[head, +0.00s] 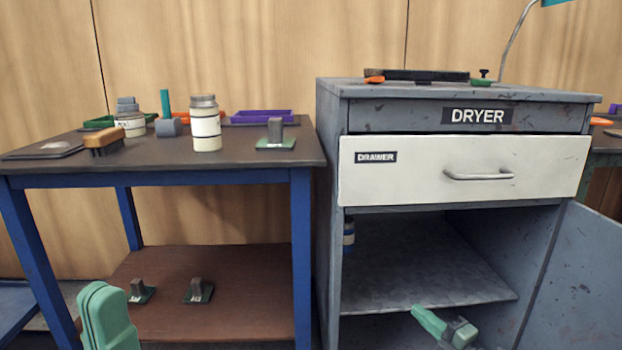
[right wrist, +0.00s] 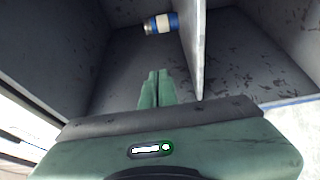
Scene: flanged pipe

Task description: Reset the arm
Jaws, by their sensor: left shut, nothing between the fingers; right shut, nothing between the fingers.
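My left gripper (head: 97,290) shows at the bottom left of the head view, low in front of the blue-legged table. Its green fingers are together and hold nothing. My right gripper (head: 422,316) is at the bottom of the head view, at the open lower part of the dryer cabinet (head: 330,180), near the front edge of its inner shelf (head: 430,275). In the right wrist view its fingers (right wrist: 155,86) are shut and empty, pointing into the cabinet.
The cabinet door (head: 580,280) stands open at right. The white drawer (head: 420,170) is above the opening. The same bottle (head: 348,232) stands at the shelf's left. The table (head: 290,150) holds white jars (head: 205,125), a brush (head: 104,140) and trays. Its lower shelf (head: 240,265) carries two small blocks.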

